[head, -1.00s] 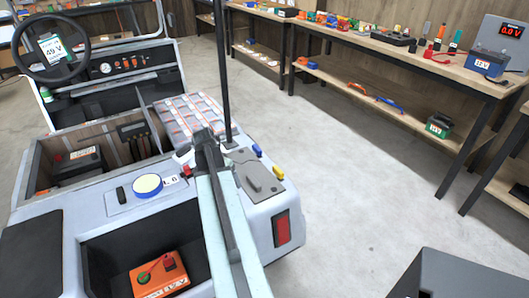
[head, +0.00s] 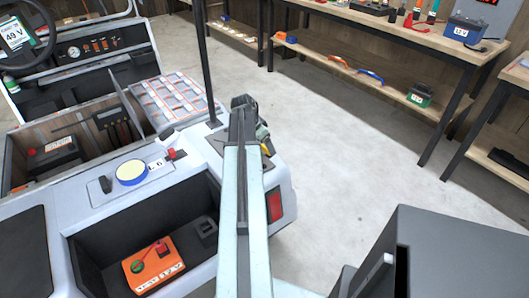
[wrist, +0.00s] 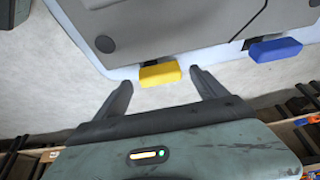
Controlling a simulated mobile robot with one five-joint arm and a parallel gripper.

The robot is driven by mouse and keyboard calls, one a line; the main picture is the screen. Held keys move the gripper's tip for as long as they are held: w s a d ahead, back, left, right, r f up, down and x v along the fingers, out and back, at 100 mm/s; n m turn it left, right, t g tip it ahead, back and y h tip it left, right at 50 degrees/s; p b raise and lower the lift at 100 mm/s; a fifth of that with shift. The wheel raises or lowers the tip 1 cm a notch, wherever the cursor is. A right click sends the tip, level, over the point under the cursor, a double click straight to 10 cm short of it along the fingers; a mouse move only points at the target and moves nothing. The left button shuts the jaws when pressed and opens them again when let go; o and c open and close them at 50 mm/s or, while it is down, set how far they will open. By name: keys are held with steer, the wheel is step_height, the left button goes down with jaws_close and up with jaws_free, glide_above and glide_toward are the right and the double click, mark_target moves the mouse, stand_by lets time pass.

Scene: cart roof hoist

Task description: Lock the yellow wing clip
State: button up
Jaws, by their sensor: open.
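The yellow wing clip (wrist: 160,75) sticks out from the edge of the cart's grey hatch panel (wrist: 150,25) in the wrist view. In the head view only a small yellow bit (head: 267,149) shows beside my arm. My gripper (wrist: 160,82) is open, with one finger on each side of the clip in the picture. I cannot tell whether the fingers reach its height or touch it. The blue clip (wrist: 274,50) is on the same edge to the right; in the head view my arm hides it.
A dark post (head: 207,70) stands beside the panel, left of my arm. Workbenches line the back wall. The concrete floor right of the cart is clear.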

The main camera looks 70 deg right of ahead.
steer(key=shift+x, duration=0.8)
steer(key=shift+r, duration=0.1)
